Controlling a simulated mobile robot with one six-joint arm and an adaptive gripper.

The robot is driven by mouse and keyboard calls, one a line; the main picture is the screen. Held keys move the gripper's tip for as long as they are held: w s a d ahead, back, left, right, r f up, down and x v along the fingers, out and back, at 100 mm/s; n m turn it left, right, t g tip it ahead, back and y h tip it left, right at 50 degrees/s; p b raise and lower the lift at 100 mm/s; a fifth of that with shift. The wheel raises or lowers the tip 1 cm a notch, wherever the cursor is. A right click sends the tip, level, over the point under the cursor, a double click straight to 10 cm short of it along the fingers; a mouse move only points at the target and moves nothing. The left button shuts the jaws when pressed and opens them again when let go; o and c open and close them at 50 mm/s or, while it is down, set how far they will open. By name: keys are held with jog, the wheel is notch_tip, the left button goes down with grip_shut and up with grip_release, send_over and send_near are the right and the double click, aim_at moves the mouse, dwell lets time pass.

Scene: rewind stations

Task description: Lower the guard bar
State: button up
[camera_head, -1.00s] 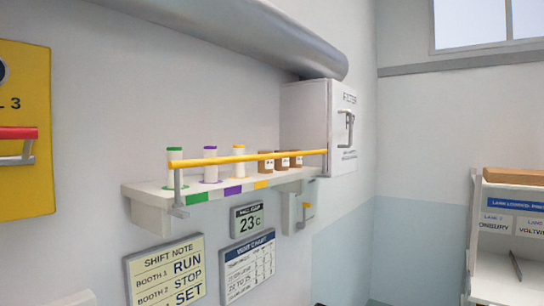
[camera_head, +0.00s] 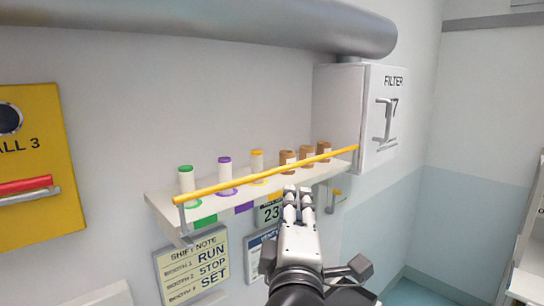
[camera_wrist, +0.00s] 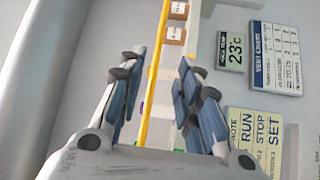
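The yellow guard bar (camera_head: 240,182) runs raised along the front of the wall shelf (camera_head: 160,200), in front of several capped bottles. A grey bracket (camera_head: 182,220) holds its left end. My gripper (camera_head: 298,190) is in front of the shelf, its fingertips just below the bar's right half. In the wrist view, my gripper (camera_wrist: 158,68) is open, and the bar (camera_wrist: 153,75) runs lengthwise through the view between the two fingers. I cannot tell whether either finger touches it.
A white filter cabinet (camera_head: 338,108) with a handle stands at the shelf's right end. A large grey pipe (camera_head: 210,28) runs above. A shift note sign (camera_head: 192,268) and a temperature display (camera_wrist: 234,48) are below the shelf. A yellow panel (camera_head: 35,170) with a red handle is at left.

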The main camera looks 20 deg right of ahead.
aim_at(293, 168)
jog(key=p+x, duration=0.4)
jog(key=x, duration=1.3)
jog(key=shift+w, duration=0.2)
jog(key=shift+a, duration=0.1)
grip_shut()
